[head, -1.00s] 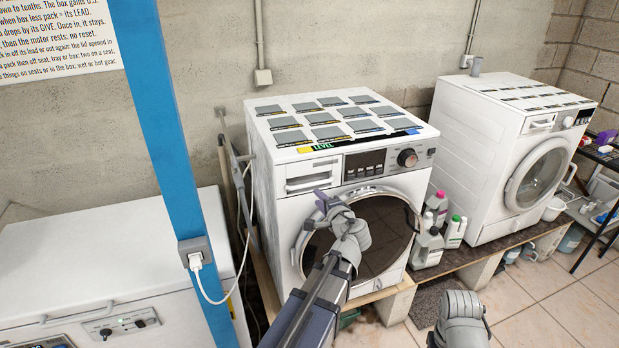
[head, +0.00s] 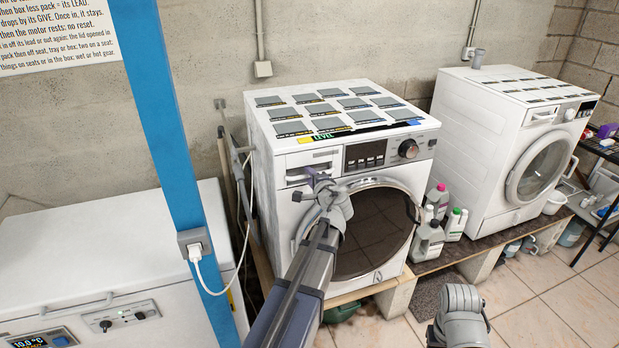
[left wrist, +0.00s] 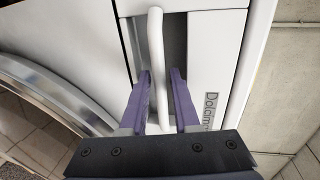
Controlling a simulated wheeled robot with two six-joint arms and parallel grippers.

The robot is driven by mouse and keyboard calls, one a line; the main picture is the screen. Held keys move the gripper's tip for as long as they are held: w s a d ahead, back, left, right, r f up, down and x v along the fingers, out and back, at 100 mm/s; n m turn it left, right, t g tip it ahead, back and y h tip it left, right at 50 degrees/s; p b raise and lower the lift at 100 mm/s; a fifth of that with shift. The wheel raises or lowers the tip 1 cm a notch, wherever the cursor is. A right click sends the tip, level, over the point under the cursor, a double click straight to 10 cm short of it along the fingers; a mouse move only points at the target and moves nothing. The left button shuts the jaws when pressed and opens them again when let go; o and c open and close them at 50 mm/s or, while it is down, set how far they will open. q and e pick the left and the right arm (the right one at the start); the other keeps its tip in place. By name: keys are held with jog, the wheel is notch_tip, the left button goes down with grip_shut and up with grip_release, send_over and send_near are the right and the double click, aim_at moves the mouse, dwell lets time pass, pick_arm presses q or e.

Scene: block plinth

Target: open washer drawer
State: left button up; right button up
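The near washer (head: 345,215) is white, with its drawer (head: 312,166) at the upper left of its front. The drawer front looks flush with the panel. In the left wrist view the drawer's white bar handle (left wrist: 156,60) runs between the two purple fingers of my left gripper (left wrist: 160,88). The fingers are open, with a gap on each side of the handle. In the head view my left gripper (head: 312,182) is at the drawer, partly hidden by its own wrist. My right arm shows at the bottom right; its fingers are not visible.
The washer's round door (head: 372,232) is below the drawer. Several bottles (head: 432,225) stand between it and a second white machine (head: 510,150) at the right. A blue post (head: 170,150) with a socket and a white chest (head: 100,260) are at the left.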

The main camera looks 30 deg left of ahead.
pick_arm(q)
jog(key=shift+c, duration=0.4)
grip_shut()
dwell(1.0)
